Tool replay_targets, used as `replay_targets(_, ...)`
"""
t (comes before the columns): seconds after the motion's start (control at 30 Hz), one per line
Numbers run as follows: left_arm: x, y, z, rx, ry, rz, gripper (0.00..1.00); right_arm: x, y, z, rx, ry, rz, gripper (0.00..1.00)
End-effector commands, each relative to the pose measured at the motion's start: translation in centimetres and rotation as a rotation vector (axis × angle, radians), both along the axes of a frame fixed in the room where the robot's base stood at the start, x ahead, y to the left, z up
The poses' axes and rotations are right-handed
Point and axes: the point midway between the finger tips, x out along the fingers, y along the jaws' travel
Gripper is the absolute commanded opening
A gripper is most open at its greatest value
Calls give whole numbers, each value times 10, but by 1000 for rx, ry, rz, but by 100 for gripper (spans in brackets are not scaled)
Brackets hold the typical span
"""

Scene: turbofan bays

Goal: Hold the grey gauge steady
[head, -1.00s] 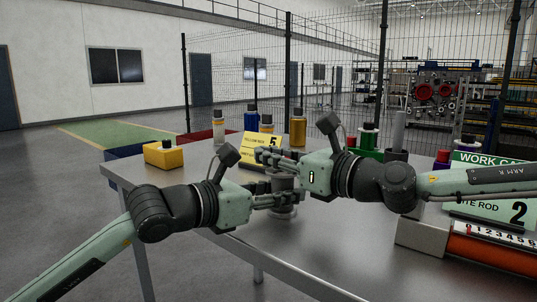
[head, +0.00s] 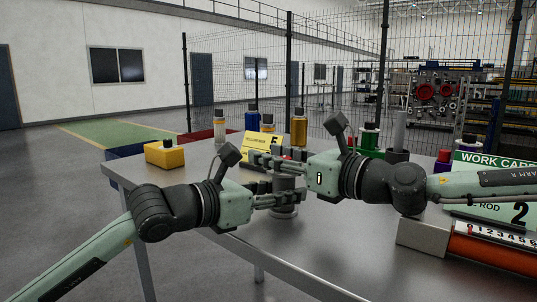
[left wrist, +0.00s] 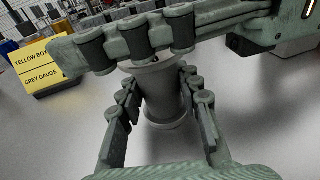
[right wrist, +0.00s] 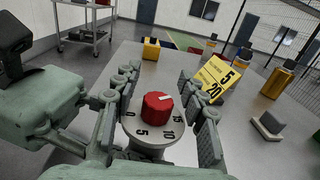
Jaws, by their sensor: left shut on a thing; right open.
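The grey gauge (left wrist: 160,92) stands upright on the metal table, a spool-shaped body with a numbered dial on top (right wrist: 150,134). A red knob (right wrist: 157,107) with a white pointer mark sits at the dial's centre. My left gripper (head: 282,198) is shut on the gauge's body from the side, below the dial. My right gripper (right wrist: 160,100) is open, its fingers on either side of the red knob with gaps visible. In the head view, the right gripper (head: 275,162) hides most of the gauge's top.
A yellow card (right wrist: 217,79) stands behind the gauge, near a yellow box (head: 164,154) and several bottles. At right are a green work card (head: 490,205), a grey block (head: 422,238) and an orange cylinder (head: 495,250). The front of the table is clear.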

Motion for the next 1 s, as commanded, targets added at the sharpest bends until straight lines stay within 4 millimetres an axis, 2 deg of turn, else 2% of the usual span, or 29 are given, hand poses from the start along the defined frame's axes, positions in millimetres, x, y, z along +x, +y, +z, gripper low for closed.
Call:
replay_targets(0.2,1,1,0,1,0,2,0,-24,-30,1,3,1,-2,42)
replay_targets(0.43,1,1,0,1,0,2,0,-41,-48,1,1,-1,1,42)
replay_targets(0.8,1,1,0,1,0,2,0,-44,-48,1,2,-2,1,40)
replay_targets(1.0,1,1,0,1,0,2,0,-57,-38,15,52,-22,-75,40)
